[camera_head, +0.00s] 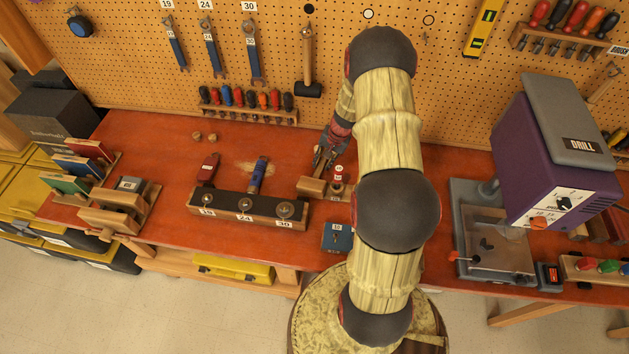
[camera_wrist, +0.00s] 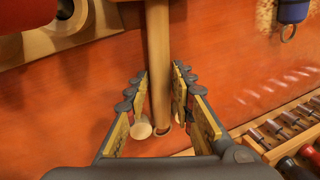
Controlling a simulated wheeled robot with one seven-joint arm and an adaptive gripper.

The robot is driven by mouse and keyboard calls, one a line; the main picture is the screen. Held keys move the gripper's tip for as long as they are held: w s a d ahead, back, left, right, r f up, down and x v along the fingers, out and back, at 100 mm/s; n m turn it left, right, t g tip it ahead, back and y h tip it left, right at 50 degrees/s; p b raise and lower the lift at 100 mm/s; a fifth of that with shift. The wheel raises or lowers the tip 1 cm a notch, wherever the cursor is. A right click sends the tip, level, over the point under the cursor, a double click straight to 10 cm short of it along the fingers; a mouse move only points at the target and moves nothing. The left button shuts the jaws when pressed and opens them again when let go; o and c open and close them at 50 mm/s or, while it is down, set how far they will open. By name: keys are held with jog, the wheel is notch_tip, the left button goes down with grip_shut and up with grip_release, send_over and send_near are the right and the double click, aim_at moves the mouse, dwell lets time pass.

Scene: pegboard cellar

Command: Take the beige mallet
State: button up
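The beige mallet (camera_head: 312,187) lies on the red-orange workbench right of the middle, its blocky wooden head toward the bench's front. In the wrist view its pale handle (camera_wrist: 160,65) runs down between the two fingers of my gripper (camera_wrist: 159,72). Narrow strips of bench show between the handle and both fingers, so the gripper looks open around the handle. In the head view my gripper (camera_head: 325,155) reaches down behind the mallet head. My arm stands just to the right, and the handle is largely hidden there.
A small red-and-white item (camera_head: 338,173) stands close right of the mallet head. A dark numbered block (camera_head: 222,208) lies to the left. A screwdriver rack (camera_head: 247,113) is on the pegboard behind. A purple drill press (camera_head: 545,150) stands at the right. Bench left of the gripper is partly clear.

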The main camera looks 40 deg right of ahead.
aim_at(323, 162)
jog(key=shift+c, duration=0.7)
grip_shut()
jog(key=shift+w+r, duration=0.1)
jog(key=shift+r, duration=0.05)
notch_tip(323, 162, up, 18)
dwell(0.6)
jog(key=shift+c, duration=0.7)
grip_release()
grip_shut()
